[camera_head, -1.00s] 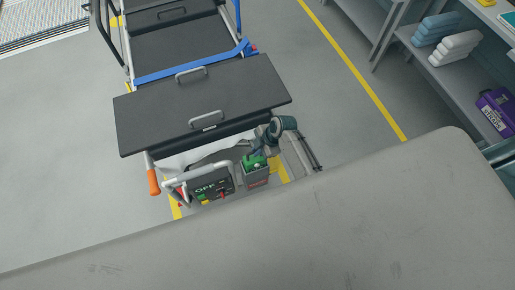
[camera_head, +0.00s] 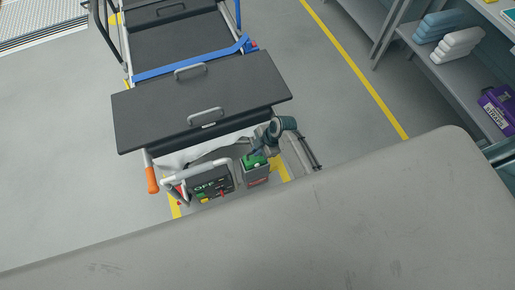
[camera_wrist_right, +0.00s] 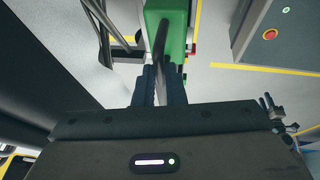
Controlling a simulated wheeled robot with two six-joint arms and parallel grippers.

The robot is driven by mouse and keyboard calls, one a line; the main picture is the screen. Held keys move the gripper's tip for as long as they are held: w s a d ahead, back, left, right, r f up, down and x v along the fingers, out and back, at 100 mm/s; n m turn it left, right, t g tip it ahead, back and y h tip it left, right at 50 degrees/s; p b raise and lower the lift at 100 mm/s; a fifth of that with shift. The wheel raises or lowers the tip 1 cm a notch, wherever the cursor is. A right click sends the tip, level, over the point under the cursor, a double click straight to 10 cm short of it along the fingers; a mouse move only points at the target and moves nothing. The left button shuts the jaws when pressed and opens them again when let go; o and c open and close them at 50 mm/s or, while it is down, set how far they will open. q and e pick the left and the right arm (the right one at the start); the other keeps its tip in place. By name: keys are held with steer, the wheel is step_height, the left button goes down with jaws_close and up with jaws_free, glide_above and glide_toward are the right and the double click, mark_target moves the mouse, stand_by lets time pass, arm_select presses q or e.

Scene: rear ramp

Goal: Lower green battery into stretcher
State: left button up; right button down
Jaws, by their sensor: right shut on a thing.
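The green battery (camera_head: 254,161), with a green top and a grey body with a red label, is upright at the stretcher's near end, just right of the control box marked OFF (camera_head: 211,187). I cannot tell whether it touches the stretcher. My right gripper (camera_head: 260,152) is shut on its handle from above. In the right wrist view, the fingers (camera_wrist_right: 160,84) close on the dark handle, with the green battery top (camera_wrist_right: 176,22) beyond. My left gripper is not in view.
An orange grip (camera_head: 152,181) sticks out at the stretcher's near left corner. A large grey surface (camera_head: 300,235) fills the foreground. Shelves with folded cloths (camera_head: 455,45) and a purple box (camera_head: 497,108) stand at right. The floor between stretcher and shelves is clear.

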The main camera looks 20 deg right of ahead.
steer(key=shift+f+b, duration=0.3)
steer(key=shift+f, duration=0.1)
steer(key=c, duration=1.4)
jaws_free()
steer(key=b+v, duration=0.1)
steer(key=v, duration=0.9)
steer(key=shift+d+r, duration=0.15)
steer(key=shift+r, duration=0.2)
steer(key=shift+s, duration=0.1)
